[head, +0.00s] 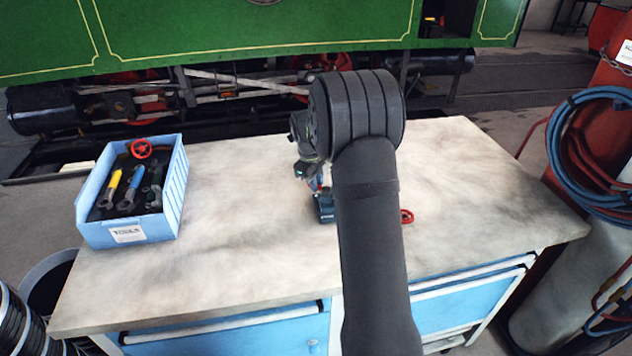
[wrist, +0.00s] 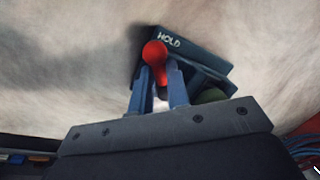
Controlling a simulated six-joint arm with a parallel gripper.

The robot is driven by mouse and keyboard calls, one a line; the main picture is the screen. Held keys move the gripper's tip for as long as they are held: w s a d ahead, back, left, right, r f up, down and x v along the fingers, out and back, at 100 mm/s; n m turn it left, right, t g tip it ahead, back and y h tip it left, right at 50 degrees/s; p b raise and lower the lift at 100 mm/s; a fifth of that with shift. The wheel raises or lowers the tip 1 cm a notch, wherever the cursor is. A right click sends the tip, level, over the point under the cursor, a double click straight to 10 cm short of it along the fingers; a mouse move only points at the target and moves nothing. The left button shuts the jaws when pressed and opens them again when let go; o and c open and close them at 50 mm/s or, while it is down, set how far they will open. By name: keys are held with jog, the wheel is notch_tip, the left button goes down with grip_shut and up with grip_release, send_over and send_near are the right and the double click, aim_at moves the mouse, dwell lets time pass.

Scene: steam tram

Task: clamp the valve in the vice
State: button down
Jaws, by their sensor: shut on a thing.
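The dark blue vice (head: 324,207) stands on the workbench, mostly hidden behind my arm in the head view. In the wrist view the vice (wrist: 195,52) bears the word HOLD. A red-knobbed lever (wrist: 155,52) stands at the vice. My gripper (wrist: 160,80) is shut on this lever, its two blue fingers on either side just below the knob. In the head view my gripper (head: 316,182) is just above the vice. A rounded dark green part (wrist: 210,96), possibly the valve, shows behind the fingers. A red piece (head: 407,216), perhaps a handwheel, shows right of my arm.
A light blue bin (head: 128,232) at the bench's left holds tools and a red handwheel (head: 140,148). The bench top (head: 480,190) is clear on the right. A green tram (head: 200,30) stands behind; hoses (head: 580,150) hang at the far right.

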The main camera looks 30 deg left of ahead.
dwell(0.3)
jog(key=c, duration=1.4)
grip_release()
jog(key=shift+r, duration=0.1)
jog(key=s+r, duration=0.1)
jog(key=r, duration=0.4)
jog(key=s+r, duration=0.1)
jog(key=r, duration=0.5)
jog(key=s+r, duration=0.1)
jog(key=r, duration=0.5)
jog(key=shift+s+a, duration=0.15)
jog(key=w+f, duration=0.1)
jog(key=f, duration=0.4)
jog(key=w+f, duration=0.1)
jog(key=f, duration=0.5)
jog(key=w+f, duration=0.1)
jog(key=f, duration=0.5)
jog(key=shift+w+f, duration=0.1)
jog(key=shift+w, duration=0.1)
